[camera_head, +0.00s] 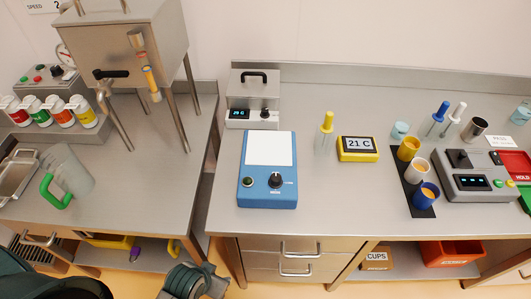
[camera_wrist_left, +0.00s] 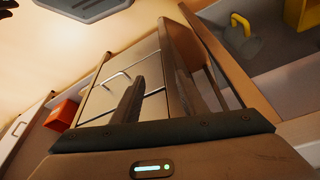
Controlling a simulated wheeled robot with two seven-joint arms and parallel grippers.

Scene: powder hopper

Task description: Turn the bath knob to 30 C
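The bath is a steel box (camera_head: 254,84) with a black lid handle, at the back of the right counter. Its small lit display (camera_head: 238,114) is on the front; the digits are small, seeming to read in the twenties C. The dark bath knob (camera_head: 264,113) is right of the display, with nothing touching it. My left gripper (camera_head: 195,282) is low at the bottom edge, in front of the counters and well away from the knob. In the left wrist view its two fingers (camera_wrist_left: 158,85) stand apart with nothing between them. My right gripper is not in view.
A blue device (camera_head: 267,185) with its own black knob stands in front of the bath. A yellow-handled tool (camera_head: 326,125) and a yellow thermometer reading 21 C (camera_head: 358,148) stand to the right. A gap separates the counters; drawers (camera_head: 297,255) are below the right one.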

